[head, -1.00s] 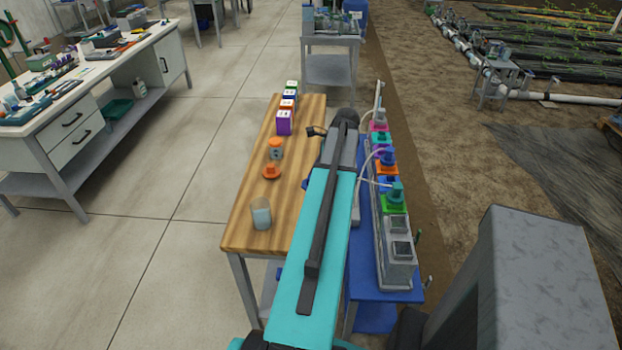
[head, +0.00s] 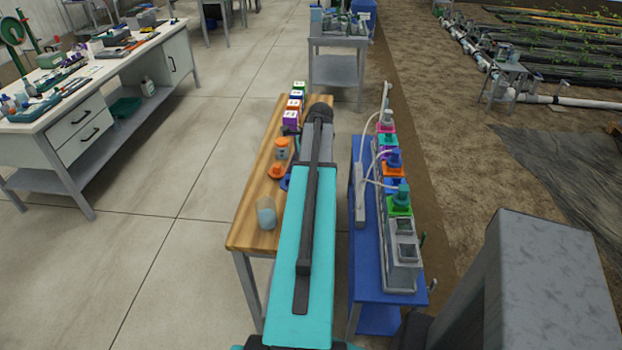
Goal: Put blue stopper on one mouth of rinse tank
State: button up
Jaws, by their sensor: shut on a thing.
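A blue rounded piece (head: 286,183), which looks like the blue stopper, shows just past the left edge of my arm. The arm covers the rest of it. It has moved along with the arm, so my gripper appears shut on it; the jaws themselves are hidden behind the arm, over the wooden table. A grey unit with two dark square openings (head: 403,228), which seems to be the rinse tank, stands at the near end of the row on the blue table. Both openings look uncovered. My arm is well left of it.
The wooden table (head: 245,228) holds an orange stopper (head: 276,172), an orange-lidded jar (head: 282,148), a clear beaker (head: 266,213) and several coloured boxes (head: 291,119). On the blue table (head: 366,262), a white power strip (head: 360,195), hoses and coloured stoppered units (head: 399,205) stand close together.

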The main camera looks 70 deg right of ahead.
jog(key=w+a+r+n+g+y, duration=0.3)
jog(key=w+a+n, duration=0.7)
jog(key=w+a, duration=1.45)
jog(key=w+a+r+n+g, duration=0.1)
jog(key=w+a+n, duration=0.2)
jog(key=a, duration=0.8)
jog(key=w+a+r+n+g+h, duration=0.1)
jog(key=w+a+r+n, duration=0.1)
jog(key=a, duration=0.9)
jog(key=w+a+r+n+g, duration=0.1)
jog(key=w+a+n, duration=0.3)
jog(key=a, duration=0.7)
jog(key=shift+a+r+n+g+h, duration=0.3)
jog(key=shift+a+r+n, duration=0.1)
jog(key=shift+r, duration=0.3)
jog(key=shift+d, duration=0.1)
